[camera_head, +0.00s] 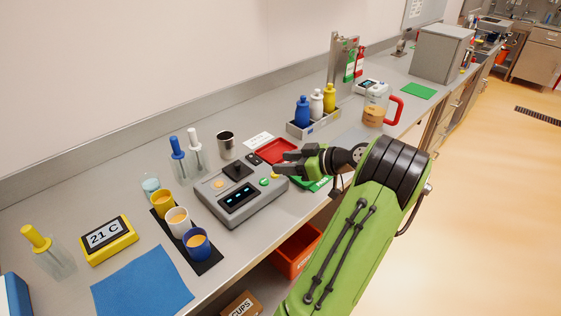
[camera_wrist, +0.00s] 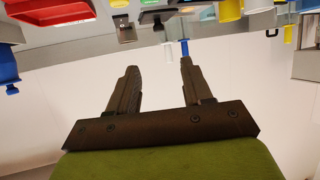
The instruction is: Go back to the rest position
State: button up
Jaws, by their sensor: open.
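My gripper (camera_head: 282,162) is held out level over the bench (camera_head: 72,192) in the head view, pointing left. It is near the right rear of a grey device with a lit display (camera_head: 242,194) and in front of a red tray (camera_head: 276,150). In the wrist view the two dark fingers of my gripper (camera_wrist: 158,68) stand apart with nothing between them. The wrist view looks upside down, with the bench things along its top edge and pale wall behind the fingers. My green arm reaches in from the lower right and hides part of the bench front.
Yellow, white and blue cups (camera_head: 177,221) stand on a dark strip left of the device. A bottle rack (camera_head: 316,124) and a jug with a red handle (camera_head: 376,104) stand behind my gripper. An orange bin (camera_head: 293,256) sits below the bench. The floor (camera_head: 490,210) at right is clear.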

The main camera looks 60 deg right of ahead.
jog(key=shift+w, duration=0.1)
dwell(0.4)
jog(key=w+a+r+n+g+y, duration=0.15)
jog(key=w+a, duration=0.25)
jog(key=a, duration=0.4)
jog(key=w+a+r+g, duration=0.2)
jog(key=w+a+g, duration=0.15)
jog(key=a, duration=0.45)
jog(key=w+a+r+g+y, duration=0.1)
jog(key=w+a+g, duration=0.1)
jog(key=w+a, duration=0.45)
jog(key=s+a+r+g+h+p, duration=0.1)
jog(key=s+a, duration=0.2)
jog(key=a, duration=0.3)
jog(key=s+a+r+h, duration=0.1)
jog(key=s+a+r, duration=0.15)
jog(key=a, duration=0.45)
jog(key=s+a, duration=0.2)
jog(key=s, duration=0.4)
jog(key=s+a+f+m, duration=0.1)
jog(key=s+a, duration=0.1)
jog(key=s, duration=0.3)
jog(key=shift+s+a+f+p, duration=0.25)
jog(key=shift+s+a+p, duration=0.05)
jog(key=shift+s+a, duration=0.05)
jog(key=shift+m+h, duration=0.25)
jog(key=shift+m, duration=0.1)
